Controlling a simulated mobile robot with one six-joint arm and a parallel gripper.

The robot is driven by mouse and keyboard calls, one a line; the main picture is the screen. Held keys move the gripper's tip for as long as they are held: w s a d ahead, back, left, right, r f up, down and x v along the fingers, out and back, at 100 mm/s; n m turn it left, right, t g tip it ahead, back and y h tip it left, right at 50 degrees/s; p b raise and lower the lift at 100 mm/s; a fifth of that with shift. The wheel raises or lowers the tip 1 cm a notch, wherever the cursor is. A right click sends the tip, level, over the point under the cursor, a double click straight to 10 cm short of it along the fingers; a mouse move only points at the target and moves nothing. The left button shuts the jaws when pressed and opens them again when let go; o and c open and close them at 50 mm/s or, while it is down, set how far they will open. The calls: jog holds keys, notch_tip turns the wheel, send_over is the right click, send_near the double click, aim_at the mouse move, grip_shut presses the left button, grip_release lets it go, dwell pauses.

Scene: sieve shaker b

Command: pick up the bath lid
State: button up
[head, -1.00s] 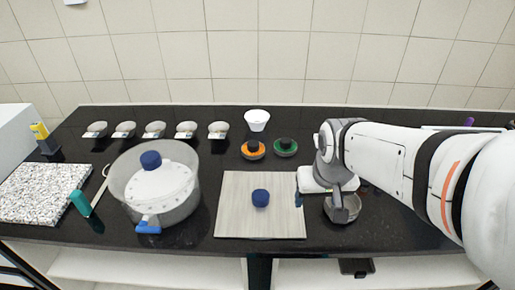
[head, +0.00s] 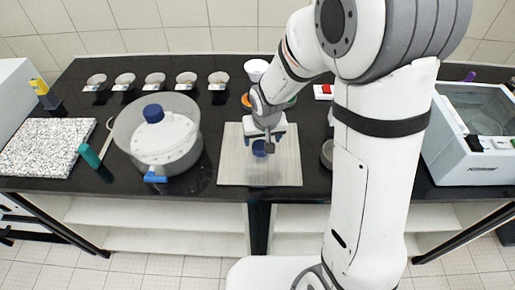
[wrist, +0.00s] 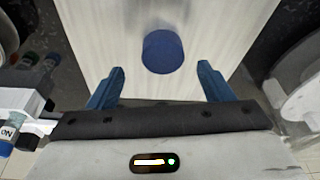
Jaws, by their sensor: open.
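The bath lid looks to be the pale, square, brushed plate (head: 285,172) lying flat on the black bench. A short blue knob (head: 259,149) stands at its middle. In the wrist view the plate (wrist: 105,35) fills much of the upper picture, and the knob (wrist: 163,53) shows whole. My gripper (head: 264,138) is above the plate, close to the knob and partly covering it in the head view. In the wrist view my gripper (wrist: 160,78) has its blue fingers spread wide and empty. The knob appears just beyond the fingertips, roughly centred between them; contact is not seen.
A round clear vessel (head: 192,148) with a blue-knobbed white top stands left of the plate. An open white bath (head: 452,160) stands at the right. Several small dishes line the back left. A white cup (head: 256,67) stands behind my gripper; a speckled slab (head: 45,147) lies far left.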

aim_at(261, 145)
jog(key=shift+s+x, duration=0.2)
jog(key=shift+x, duration=1.9)
jog(key=shift+a, duration=0.15)
jog(key=shift+c, duration=0.4)
jog(key=shift+p, duration=0.3)
jog(key=c, duration=1.3)
notch_tip(261, 145, up, 10)
jog(key=shift+r+b, duration=0.1)
jog(key=shift+b, duration=0.5)
